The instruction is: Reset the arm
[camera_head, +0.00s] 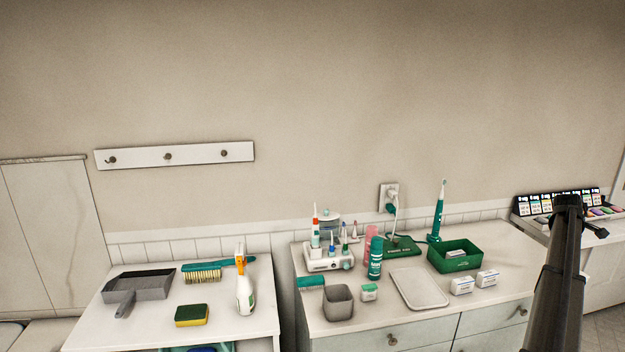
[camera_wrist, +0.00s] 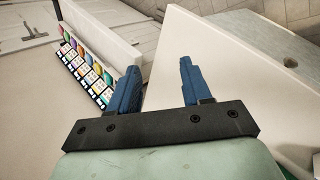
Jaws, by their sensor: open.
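My gripper (camera_wrist: 158,84) shows in the wrist view with its two blue fingers apart and nothing between them. It is over the edge of a pale surface, beside a rack of colored items (camera_wrist: 88,60) at the left. In the head view my dark arm rises at the right side, in front of the counter's right end. The same rack (camera_head: 560,203) stands behind the arm's top there. The gripper's fingers are not clear in the head view.
The right counter (camera_head: 400,318) holds a green box (camera_head: 455,257), a pale tray (camera_head: 420,288), a grey cup (camera_head: 339,302), a green toothbrush (camera_head: 438,212) and bottles. The left table (camera_head: 150,325) holds a dustpan (camera_head: 140,287), a brush (camera_head: 203,277), a sponge (camera_head: 191,315) and a spray bottle (camera_head: 244,287).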

